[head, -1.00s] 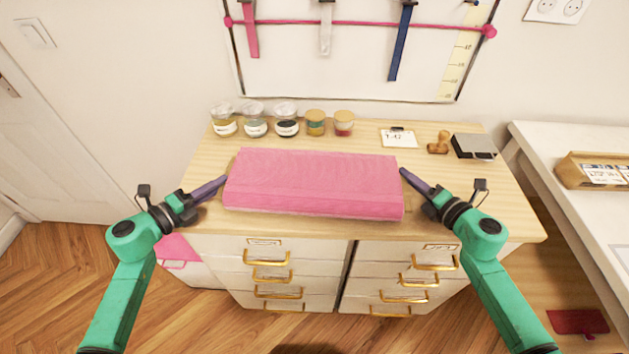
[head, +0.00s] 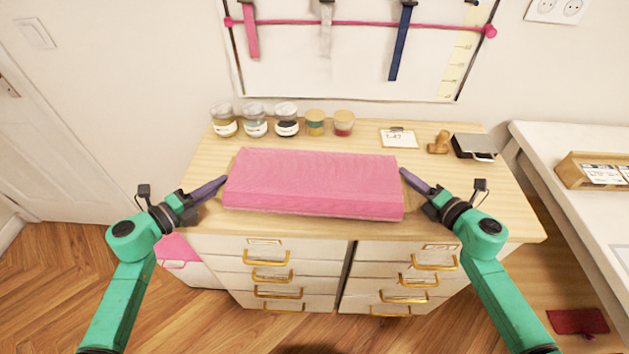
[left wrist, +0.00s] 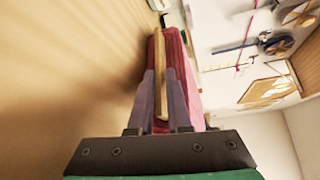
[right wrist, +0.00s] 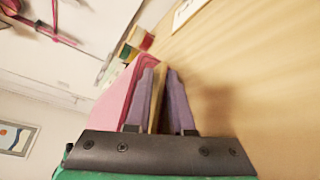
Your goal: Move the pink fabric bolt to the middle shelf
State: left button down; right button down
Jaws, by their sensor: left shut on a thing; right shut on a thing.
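The pink fabric bolt (head: 315,184) lies lengthwise over the wooden dresser top (head: 440,185); I cannot tell whether it touches the top. My left gripper (head: 224,181) is at its left end and my right gripper (head: 403,172) at its right end. In the left wrist view, the left fingers (left wrist: 161,92) are shut on the bolt's thin wooden core board (left wrist: 159,62), with pink cloth (left wrist: 190,80) beside it. In the right wrist view, the right fingers (right wrist: 160,95) are shut on the core's other end (right wrist: 154,112). No middle shelf can be made out.
Several jars (head: 286,120) line the dresser's back, with a small card (head: 398,138), a wooden stamp (head: 439,143) and a dark box (head: 473,147) to the right. A white table (head: 590,215) stands at the right. Tools hang on the wall board (head: 360,60). A door is at the left.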

dwell(0.4)
